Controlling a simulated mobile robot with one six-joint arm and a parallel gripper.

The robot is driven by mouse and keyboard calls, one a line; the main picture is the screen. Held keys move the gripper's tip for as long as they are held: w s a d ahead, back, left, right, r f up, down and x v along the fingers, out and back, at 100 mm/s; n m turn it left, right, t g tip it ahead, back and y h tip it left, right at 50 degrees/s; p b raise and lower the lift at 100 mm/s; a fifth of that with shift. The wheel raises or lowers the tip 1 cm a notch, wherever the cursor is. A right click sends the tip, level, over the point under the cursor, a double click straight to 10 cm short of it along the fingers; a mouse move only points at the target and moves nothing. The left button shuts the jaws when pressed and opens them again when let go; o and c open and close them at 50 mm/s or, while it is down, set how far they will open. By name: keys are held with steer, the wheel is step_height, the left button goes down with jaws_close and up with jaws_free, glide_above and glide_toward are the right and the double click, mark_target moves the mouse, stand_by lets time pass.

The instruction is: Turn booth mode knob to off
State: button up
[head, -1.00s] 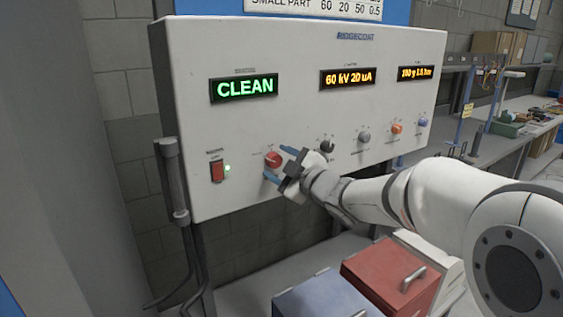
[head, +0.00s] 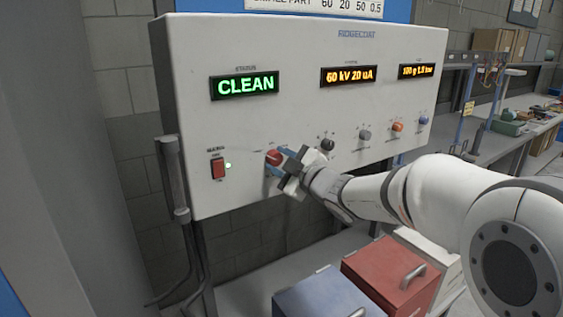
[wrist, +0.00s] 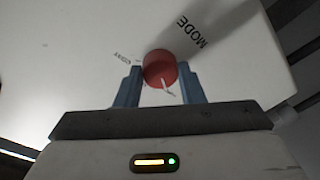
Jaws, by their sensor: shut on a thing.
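The red booth mode knob (head: 273,157) sits on the front of the white control panel, low and left of centre. In the wrist view the red knob (wrist: 160,68) lies between my two blue fingers, with the word MODE printed beside it and a white pointer line on its face. My gripper (head: 281,163) is shut on the knob, and its fingers partly hide it in the head view. The green status display (head: 245,86) above reads CLEAN. The label the knob's pointer meets is not readable.
Black (head: 327,144), grey (head: 365,134), orange (head: 398,127) and blue (head: 423,120) knobs line the panel to the right. Blue (head: 322,297) and red (head: 385,274) boxes stand below.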

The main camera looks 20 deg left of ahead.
steer(key=m, duration=0.6)
steer(key=shift+f, duration=0.1)
steer(key=m+t, duration=0.1)
steer(key=m, duration=0.5)
steer(key=shift+p, duration=0.35)
steer(key=shift+f, duration=0.1)
stand_by(0.3)
steer(key=o, duration=1)
steer(key=b+v, duration=0.1)
steer(key=v, duration=0.7)
